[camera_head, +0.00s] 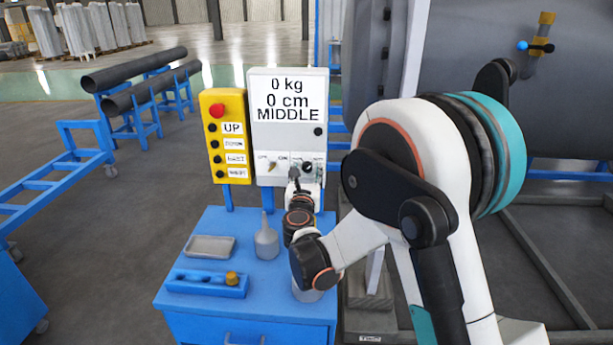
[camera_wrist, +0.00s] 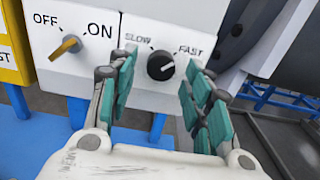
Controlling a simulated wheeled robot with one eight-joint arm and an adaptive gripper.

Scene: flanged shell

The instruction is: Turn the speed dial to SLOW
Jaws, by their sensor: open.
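The speed dial (camera_wrist: 160,65) is a round black knob with a white mark, on a white panel between the words SLOW and FAST. It is small in the head view (camera_head: 307,167). The display (camera_head: 287,100) above reads 0 kg, 0 cm, MIDDLE. My gripper (camera_wrist: 164,77) is open, its teal-padded fingers to the left and right of the dial in the wrist view. I cannot tell whether they touch it. In the head view my gripper (camera_head: 296,178) is in front of the panel's lower part and hides some of it.
An orange ON/OFF switch (camera_wrist: 66,46) is left of the dial. A yellow button box (camera_head: 226,137) with a red button stands beside the panel. The blue cabinet (camera_head: 215,222) below carries a grey tray (camera_head: 209,247), a grey bottle (camera_head: 265,238) and a blue holder (camera_head: 207,283).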

